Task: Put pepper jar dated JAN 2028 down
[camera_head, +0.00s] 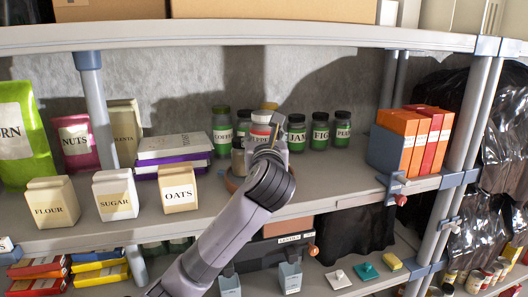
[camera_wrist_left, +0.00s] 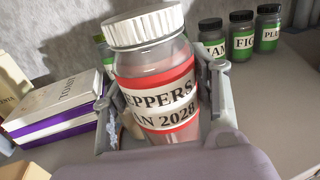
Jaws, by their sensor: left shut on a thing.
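The pepper jar (camera_wrist_left: 157,85) has a white lid, red bands and a label reading "PEPPERS" and "JAN 2028", partly cut off. In the left wrist view it stands slightly tilted between the fingers of my left gripper (camera_wrist_left: 165,125), which is shut on it. In the head view the jar (camera_head: 260,124) is above the middle shelf (camera_head: 330,178), in front of the row of green-labelled jars. My left wrist covers its lower part, so I cannot tell if its base touches the shelf. My right gripper is not in view.
Green-labelled jars (camera_head: 320,131) stand behind and right of the pepper jar. Books (camera_head: 174,150) lie to its left, with oats (camera_head: 177,189), sugar (camera_head: 115,194) and flour (camera_head: 52,202) containers nearer the front. Orange and red binders (camera_head: 420,140) stand right. Shelf between jars and binders is bare.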

